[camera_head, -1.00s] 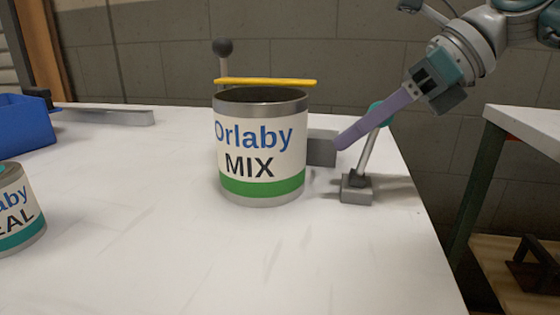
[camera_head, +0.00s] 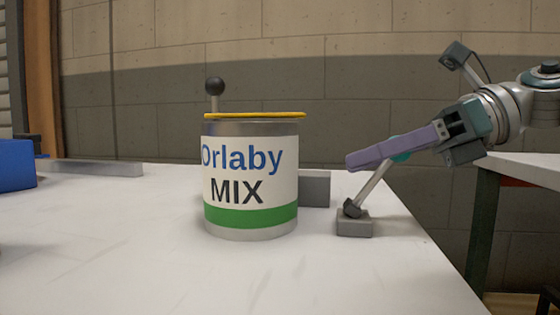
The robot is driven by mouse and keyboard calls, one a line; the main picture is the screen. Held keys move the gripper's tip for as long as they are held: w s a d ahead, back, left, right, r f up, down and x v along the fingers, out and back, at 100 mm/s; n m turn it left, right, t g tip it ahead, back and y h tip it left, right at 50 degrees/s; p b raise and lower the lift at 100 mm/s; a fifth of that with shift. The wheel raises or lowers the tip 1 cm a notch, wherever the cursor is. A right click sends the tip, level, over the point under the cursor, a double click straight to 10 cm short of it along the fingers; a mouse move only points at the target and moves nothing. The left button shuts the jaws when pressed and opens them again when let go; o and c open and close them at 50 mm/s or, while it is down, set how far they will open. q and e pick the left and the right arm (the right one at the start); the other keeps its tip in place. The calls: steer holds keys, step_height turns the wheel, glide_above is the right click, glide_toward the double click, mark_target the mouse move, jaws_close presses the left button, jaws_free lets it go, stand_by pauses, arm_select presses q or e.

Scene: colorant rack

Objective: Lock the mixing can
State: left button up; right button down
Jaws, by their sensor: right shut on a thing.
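The mixing can (camera_head: 250,215), white with "Orlaby MIX" and a green band, stands upright on the white table. A yellow stick (camera_head: 255,115) lies across its top; the inside is hidden. To its right, a lever (camera_head: 372,187) with a teal knob (camera_head: 401,156) rises from a small grey base (camera_head: 354,224) and leans right. My right gripper (camera_head: 352,161) is shut on the lever near its knob, its purple fingers pointing left towards the can but apart from it. My left gripper is not in view.
A grey block (camera_head: 315,188) is at the can's right side. A black ball-topped rod (camera_head: 215,88) stands behind the can. A blue bin (camera_head: 17,164) and a grey bar (camera_head: 92,167) are at the left. The table front is clear.

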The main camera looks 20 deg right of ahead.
steer(key=c, duration=0.5)
jaws_free()
steer(key=v, duration=1)
steer(key=shift+f+p, duration=0.1)
steer(key=shift+p, duration=0.3)
